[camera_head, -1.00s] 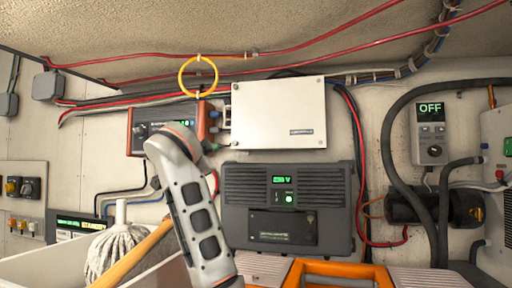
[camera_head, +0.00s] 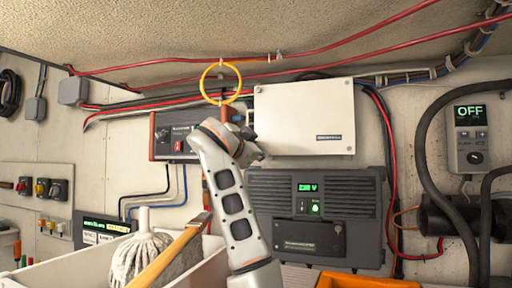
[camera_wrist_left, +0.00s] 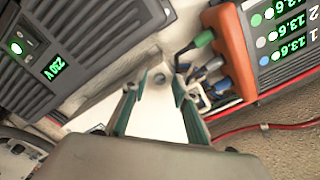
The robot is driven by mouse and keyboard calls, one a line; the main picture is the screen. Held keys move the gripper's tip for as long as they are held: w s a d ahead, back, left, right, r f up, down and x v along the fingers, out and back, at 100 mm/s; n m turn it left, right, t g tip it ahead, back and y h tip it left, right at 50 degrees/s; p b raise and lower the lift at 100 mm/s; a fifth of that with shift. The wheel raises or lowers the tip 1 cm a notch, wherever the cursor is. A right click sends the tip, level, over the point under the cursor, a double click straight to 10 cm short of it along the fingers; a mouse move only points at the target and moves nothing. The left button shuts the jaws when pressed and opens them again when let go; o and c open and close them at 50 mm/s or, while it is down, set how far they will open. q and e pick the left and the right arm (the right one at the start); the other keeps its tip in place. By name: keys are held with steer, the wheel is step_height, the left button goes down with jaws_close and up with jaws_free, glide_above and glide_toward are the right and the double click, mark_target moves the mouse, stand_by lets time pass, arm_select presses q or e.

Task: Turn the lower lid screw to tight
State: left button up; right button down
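The white box with the lid (camera_head: 305,115) is mounted on the wall above the dark inverter. Its lower left corner is hidden behind my left gripper (camera_head: 256,143) in the head view. In the left wrist view the white lid (camera_wrist_left: 158,122) lies beyond the fingers, with a round grey screw (camera_wrist_left: 160,81) near its corner. My left gripper (camera_wrist_left: 159,84) is open, with one finger on each side of the screw in that picture. Whether the fingers touch it I cannot tell. The screw's turn angle is too small to read. My right gripper is not in view.
The dark inverter (camera_head: 318,215) is just below the box. An orange-edged instrument (camera_head: 176,135) and cable plugs (camera_wrist_left: 205,68) crowd its left side. A yellow ring (camera_head: 221,82) hangs above. A mop (camera_head: 140,255) stands in a white bin (camera_head: 65,272) at lower left.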

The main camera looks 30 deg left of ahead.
arm_select(q)
jaws_close()
steer(key=m+b, duration=0.5)
steer(key=m, duration=1.2)
steer(key=shift+m+b, duration=0.35)
steer(key=shift+m, duration=0.05)
stand_by(0.8)
jaws_free()
